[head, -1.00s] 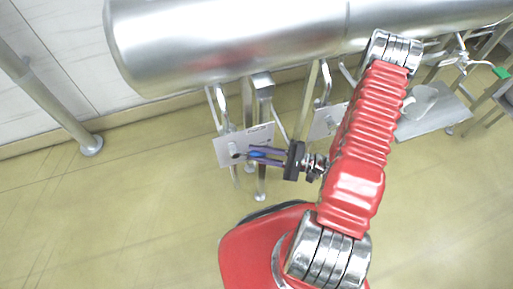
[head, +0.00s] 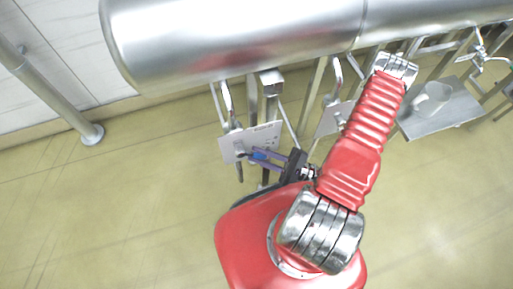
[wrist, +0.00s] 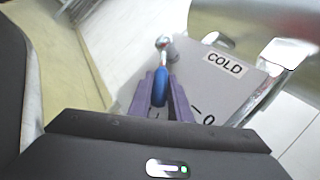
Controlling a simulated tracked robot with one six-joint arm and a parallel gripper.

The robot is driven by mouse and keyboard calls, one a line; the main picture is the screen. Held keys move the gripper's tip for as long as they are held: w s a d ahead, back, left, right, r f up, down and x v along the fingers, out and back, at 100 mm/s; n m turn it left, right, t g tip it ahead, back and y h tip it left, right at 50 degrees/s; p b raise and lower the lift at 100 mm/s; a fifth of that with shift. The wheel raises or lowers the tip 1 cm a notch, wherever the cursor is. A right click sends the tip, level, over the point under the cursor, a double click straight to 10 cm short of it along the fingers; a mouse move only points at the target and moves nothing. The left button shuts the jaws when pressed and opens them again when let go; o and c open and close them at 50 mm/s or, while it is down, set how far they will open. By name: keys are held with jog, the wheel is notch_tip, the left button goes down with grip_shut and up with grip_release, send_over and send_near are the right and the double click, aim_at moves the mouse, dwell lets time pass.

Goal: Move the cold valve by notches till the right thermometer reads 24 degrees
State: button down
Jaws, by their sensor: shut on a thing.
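The cold valve's lever has a blue grip (wrist: 160,88) on a metal stem, in front of a pale plate (wrist: 222,85) marked COLD in the wrist view. My gripper (wrist: 163,95) is shut on the blue grip, one purple finger on each side. Part of a scale with a 0 shows beside the fingers; the rest of the scale is hidden. In the head view my gripper (head: 262,157) is at the left plate (head: 232,146), and the blue grip shows small between its fingers. I cannot make out the right thermometer or its reading in either view.
A large steel cylinder (head: 230,40) runs above the plates. A second plate (head: 328,120) hangs to the right, partly behind my arm. A metal post (head: 60,100) stands at left. The floor in front is clear.

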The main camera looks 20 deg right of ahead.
jog(key=shift+f, duration=0.1)
dwell(0.3)
jog(key=c, duration=1.6)
grip_release()
jog(key=shift+c, duration=0.2)
jog(key=shift+s+d, duration=0.1)
